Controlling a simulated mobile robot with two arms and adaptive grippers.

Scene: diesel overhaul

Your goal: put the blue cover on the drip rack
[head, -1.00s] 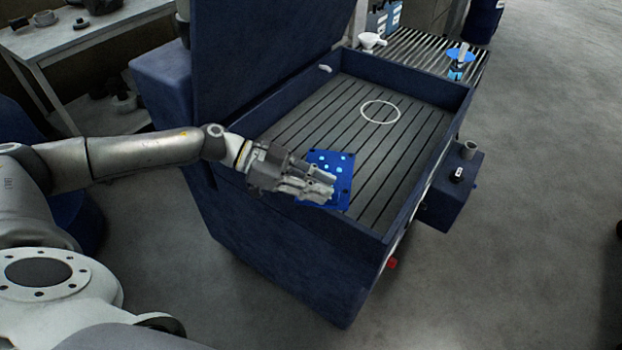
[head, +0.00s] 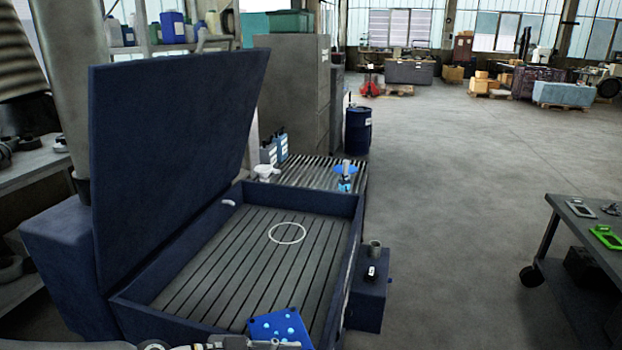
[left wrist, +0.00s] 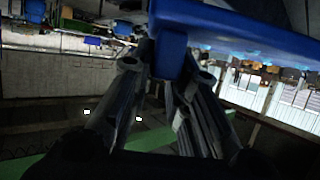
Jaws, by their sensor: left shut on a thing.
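The blue cover (head: 281,327) is a flat blue plate with several bright spots, at the bottom of the head view, over the near end of the washer tub. My left gripper (head: 245,343) is shut on its edge and is partly cut off by the picture's lower edge. In the left wrist view the fingers (left wrist: 170,65) pinch the blue plate (left wrist: 250,35). The drip rack (head: 318,174), a slatted metal surface, lies beyond the tub's far wall. A blue item with a grey top (head: 345,172) stands at its right side. My right gripper is not in view.
The tub (head: 180,262) has a slatted floor with a white ring (head: 287,233) on it. Its raised lid (head: 170,150) stands at the left. A white funnel (head: 266,172) and blue jugs are by the rack's left side. A wheeled table (head: 575,235) stands right; floor between is clear.

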